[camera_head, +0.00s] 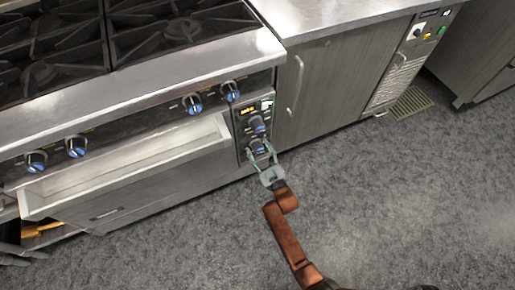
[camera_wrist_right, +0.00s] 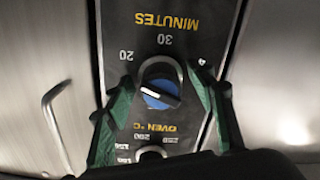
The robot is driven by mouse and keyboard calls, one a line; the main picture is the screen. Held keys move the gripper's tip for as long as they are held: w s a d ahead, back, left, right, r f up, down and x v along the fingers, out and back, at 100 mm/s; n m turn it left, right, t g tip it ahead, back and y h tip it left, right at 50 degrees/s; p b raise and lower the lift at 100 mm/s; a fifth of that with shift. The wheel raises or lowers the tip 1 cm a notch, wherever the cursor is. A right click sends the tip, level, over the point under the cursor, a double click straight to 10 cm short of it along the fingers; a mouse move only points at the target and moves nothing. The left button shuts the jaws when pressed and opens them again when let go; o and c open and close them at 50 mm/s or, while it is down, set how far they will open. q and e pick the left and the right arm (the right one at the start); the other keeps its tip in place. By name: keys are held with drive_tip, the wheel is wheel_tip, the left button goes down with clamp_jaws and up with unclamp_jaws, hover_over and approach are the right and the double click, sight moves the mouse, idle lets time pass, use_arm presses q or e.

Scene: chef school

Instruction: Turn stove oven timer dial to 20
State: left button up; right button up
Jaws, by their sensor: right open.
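The timer dial (camera_wrist_right: 160,92) is a blue knob with a dark ridge, under the word MINUTES. In the head view the panel's upper knob (camera_head: 257,123) shows just above my right gripper (camera_head: 262,150). The gripper is open, with its green fingers on either side of the timer dial in the wrist view (camera_wrist_right: 160,85). I cannot tell whether they touch it. My left gripper is not in view.
A second knob (camera_wrist_right: 150,153), by the OVEN °C label, is partly hidden below the timer dial. An open drawer (camera_head: 125,165) juts out left of the panel. A cabinet door handle (camera_head: 297,85) is on the right. The grey floor (camera_head: 390,200) in front is clear.

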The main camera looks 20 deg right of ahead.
drive_tip(key=shift+c, duration=0.2)
drive_tip(key=c, duration=1.1)
drive_tip(key=shift+r+m+p, duration=0.2)
drive_tip(key=shift+m+p, duration=0.3)
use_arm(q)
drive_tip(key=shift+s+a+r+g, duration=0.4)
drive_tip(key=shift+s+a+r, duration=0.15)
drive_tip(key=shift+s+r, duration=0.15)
use_arm(e)
drive_tip(key=shift+f, duration=0.15)
drive_tip(key=o, duration=1.1)
drive_tip(key=shift+o, duration=0.2)
drive_tip(key=s, duration=1.2)
drive_tip(key=shift+d, duration=0.2)
